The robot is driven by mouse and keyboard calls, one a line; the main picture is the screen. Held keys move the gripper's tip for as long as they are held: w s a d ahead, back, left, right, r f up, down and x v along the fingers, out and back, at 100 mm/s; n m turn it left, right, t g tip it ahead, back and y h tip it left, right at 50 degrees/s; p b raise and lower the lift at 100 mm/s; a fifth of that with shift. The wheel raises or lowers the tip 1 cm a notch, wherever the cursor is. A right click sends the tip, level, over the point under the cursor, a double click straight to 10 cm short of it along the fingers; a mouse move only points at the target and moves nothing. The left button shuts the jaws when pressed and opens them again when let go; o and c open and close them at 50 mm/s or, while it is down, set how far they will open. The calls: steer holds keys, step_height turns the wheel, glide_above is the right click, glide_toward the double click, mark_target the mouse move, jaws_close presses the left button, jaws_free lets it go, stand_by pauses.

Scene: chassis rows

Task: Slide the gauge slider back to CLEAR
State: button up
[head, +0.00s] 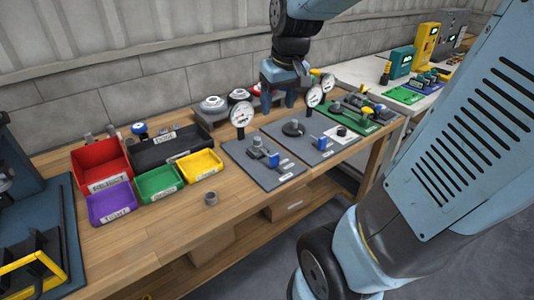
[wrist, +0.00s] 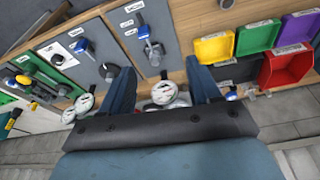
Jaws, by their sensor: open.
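A near grey panel (head: 240,153) on the bench carries a round white gauge (head: 241,115), a knob and a small blue handle (head: 274,160). A second grey panel (head: 300,150) beside it has a gauge (head: 314,97), a dark dial and another blue handle (head: 321,142). A green panel (head: 375,124) lies beyond. I cannot tell which part is the gauge slider, and the CLEAR mark is not legible. My gripper (head: 278,97) is open and empty, above the back of the bench behind the panels. In the wrist view my gripper's fingers (wrist: 161,84) stand apart, with a gauge (wrist: 164,93) seen between them.
Red (head: 98,160), purple (head: 112,207), green (head: 160,185) and yellow (head: 200,165) bins and a dark tray (head: 160,150) stand left of the panels. A small grey cylinder (head: 211,198) lies on the open wood in front. A wall runs behind.

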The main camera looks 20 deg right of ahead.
mark_target(274, 155)
steer(key=w+d+f+n+g, duration=0.2)
steer(key=w+d+f+g, duration=0.15)
steer(key=w+f, duration=0.9)
steer(key=shift+t, duration=0.25)
steer(key=f, duration=0.5)
steer(key=s+f, duration=0.1)
steer(key=f, duration=0.9)
steer(key=shift+s+d, duration=0.15)
steer(key=shift+d, duration=0.25)
steer(key=shift+c, duration=0.4)
jaws_close()
